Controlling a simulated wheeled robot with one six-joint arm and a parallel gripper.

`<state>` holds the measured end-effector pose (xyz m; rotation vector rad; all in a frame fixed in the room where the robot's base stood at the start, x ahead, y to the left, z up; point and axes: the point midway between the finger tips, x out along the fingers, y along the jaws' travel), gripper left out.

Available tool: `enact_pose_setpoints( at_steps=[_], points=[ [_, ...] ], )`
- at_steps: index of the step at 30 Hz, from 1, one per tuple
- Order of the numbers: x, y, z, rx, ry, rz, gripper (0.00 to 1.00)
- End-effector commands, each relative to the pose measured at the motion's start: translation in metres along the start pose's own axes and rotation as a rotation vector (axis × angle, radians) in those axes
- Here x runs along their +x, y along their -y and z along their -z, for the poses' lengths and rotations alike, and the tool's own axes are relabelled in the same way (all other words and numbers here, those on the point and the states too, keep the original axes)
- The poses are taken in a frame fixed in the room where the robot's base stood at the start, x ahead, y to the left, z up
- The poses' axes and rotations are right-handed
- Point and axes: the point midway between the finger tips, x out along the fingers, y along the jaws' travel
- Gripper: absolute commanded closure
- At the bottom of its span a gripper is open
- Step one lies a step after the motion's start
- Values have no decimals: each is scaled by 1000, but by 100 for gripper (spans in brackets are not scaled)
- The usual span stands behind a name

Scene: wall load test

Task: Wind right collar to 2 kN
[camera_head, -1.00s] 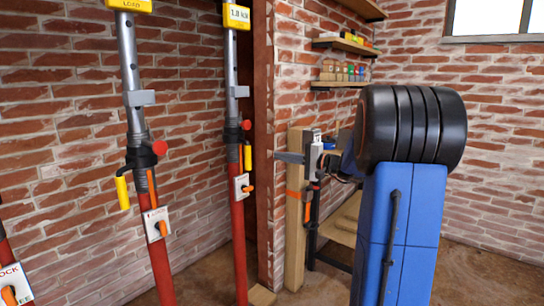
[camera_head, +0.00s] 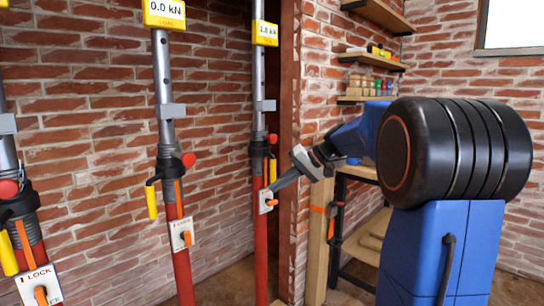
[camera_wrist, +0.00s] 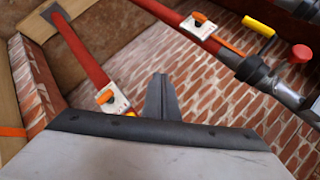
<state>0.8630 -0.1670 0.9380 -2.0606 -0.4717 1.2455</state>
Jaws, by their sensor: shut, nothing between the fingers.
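The right prop (camera_head: 262,240) is a red tube with a grey upper tube. Its dark collar (camera_head: 260,148) carries a red knob (camera_head: 273,138) and a yellow handle (camera_head: 272,170). Its yellow display (camera_head: 265,32) seems to read 1.8 kN, blurred. Below the collar is a white lock plate (camera_head: 266,201) with an orange lever, also visible in the wrist view (camera_wrist: 113,103). My gripper (camera_head: 274,187) is shut and empty, its tip close beside the plate and below the handle; I cannot tell if it touches. In the wrist view the fingers (camera_wrist: 161,95) are together.
The middle prop (camera_head: 182,270) has a display (camera_head: 164,13) reading 0.0 kN and its own yellow handle. Another prop (camera_head: 30,240) stands at the left edge. A wooden post (camera_head: 317,250), a brick pillar edge and shelves (camera_head: 372,60) stand to the right.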

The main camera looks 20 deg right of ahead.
Motion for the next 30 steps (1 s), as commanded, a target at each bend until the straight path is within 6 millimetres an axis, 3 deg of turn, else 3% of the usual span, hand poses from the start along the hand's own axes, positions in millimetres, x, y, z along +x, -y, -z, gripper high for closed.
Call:
enact_pose_setpoints(
  at_steps=[4,8,15,21,26,30],
  points=[
    [7,23,-4,-199,80,-189,100],
    [1,41,1,-375,119,-360,100],
    [-30,90,28,-689,116,-661,100],
    [-59,129,50,-859,75,-832,100],
    [-69,141,56,-906,57,-883,100],
    [-64,135,60,-909,56,-889,100]
  ],
)
